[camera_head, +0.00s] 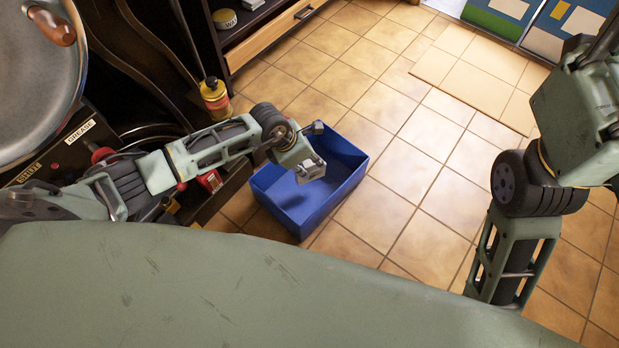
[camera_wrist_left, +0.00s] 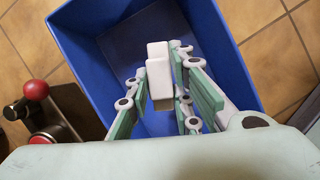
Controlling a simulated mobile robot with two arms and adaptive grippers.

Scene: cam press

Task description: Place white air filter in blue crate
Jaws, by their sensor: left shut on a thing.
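The blue crate (camera_head: 337,197) stands open on the tiled floor; it also fills much of the left wrist view (camera_wrist_left: 222,32). My left gripper (camera_head: 311,170) is over the crate's opening, seen from above and behind. In the left wrist view, my left gripper (camera_wrist_left: 163,85) is shut on a white block with a brownish lower face, the white air filter (camera_wrist_left: 158,65). The filter shows against the crate's inside, and I cannot tell its height above the bottom. The head view does not show the filter clearly. My right arm is at the right edge, its gripper out of frame.
A dark machine with labels (camera_head: 80,131) and a yellow bottle (camera_head: 215,98) are left of the crate. A red knob (camera_wrist_left: 36,90) is beside it in the left wrist view. A wooden drawer unit (camera_head: 270,38) stands behind. The tiled floor right of the crate is clear.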

